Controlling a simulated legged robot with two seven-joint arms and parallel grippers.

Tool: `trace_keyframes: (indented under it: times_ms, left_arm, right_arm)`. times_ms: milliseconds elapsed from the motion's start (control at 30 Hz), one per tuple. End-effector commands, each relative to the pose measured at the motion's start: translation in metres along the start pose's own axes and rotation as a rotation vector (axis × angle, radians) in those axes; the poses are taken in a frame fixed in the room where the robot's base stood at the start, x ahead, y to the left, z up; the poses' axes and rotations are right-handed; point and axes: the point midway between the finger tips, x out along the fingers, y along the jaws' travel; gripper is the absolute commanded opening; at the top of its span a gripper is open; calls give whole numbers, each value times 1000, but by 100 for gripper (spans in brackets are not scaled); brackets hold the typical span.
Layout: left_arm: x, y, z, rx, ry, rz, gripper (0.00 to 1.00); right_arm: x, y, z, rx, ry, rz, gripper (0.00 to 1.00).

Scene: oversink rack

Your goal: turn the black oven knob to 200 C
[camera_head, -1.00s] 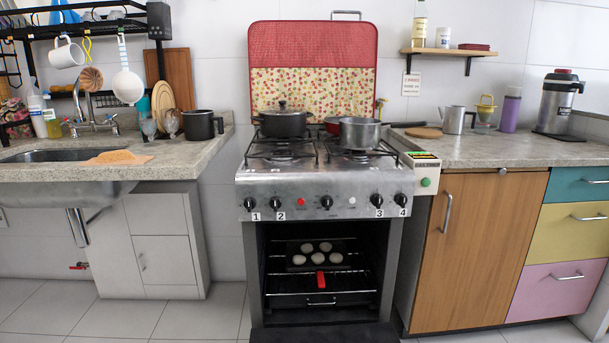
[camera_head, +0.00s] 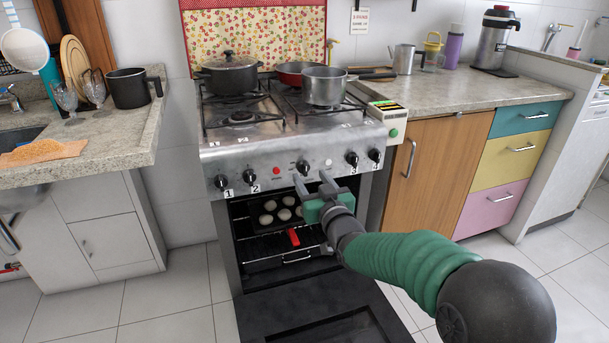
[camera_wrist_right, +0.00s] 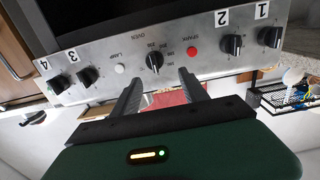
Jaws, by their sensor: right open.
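The black oven knob (camera_head: 303,168) is the middle knob on the stove's steel front panel, between the red button (camera_head: 276,171) and the white lamp button (camera_head: 328,163). In the right wrist view, which is upside down, the knob (camera_wrist_right: 154,60) sits under the word OVEN with small numbers around it; its setting is too small to read surely. My right gripper (camera_head: 312,182) is open and empty, just in front of and slightly below the knob. In the wrist view its two fingers (camera_wrist_right: 161,78) point at the panel, either side of the knob and apparently short of it. My left gripper is out of view.
Numbered burner knobs, such as knob 1 (camera_head: 221,182) and knob 3 (camera_head: 352,159), flank the oven knob. The oven door (camera_head: 330,325) hangs open below, with a tray of white round pieces and a red-handled rack inside. Pots, including a steel pot (camera_head: 324,88), stand on the burners.

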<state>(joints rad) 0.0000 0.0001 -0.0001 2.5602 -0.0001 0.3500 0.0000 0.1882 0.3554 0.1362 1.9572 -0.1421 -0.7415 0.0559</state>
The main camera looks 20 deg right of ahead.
Motion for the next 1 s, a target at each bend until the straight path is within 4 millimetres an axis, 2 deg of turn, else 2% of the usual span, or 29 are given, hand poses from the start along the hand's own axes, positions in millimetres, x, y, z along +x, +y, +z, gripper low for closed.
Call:
trace_keyframes:
  times_ms: [100,233,367,600,1000]
  left_arm:
    - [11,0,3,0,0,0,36]
    - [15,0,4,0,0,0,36]
    - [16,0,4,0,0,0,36]
    - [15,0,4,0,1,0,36]
    - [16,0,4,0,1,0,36]
  right_arm:
    - [28,2,5,3,0,1,52]
    - [48,4,3,4,0,1,52]
    - [56,2,1,2,0,1,52]
    - [56,2,0,1,-1,1,51]
    - [56,2,1,2,-2,1,0]
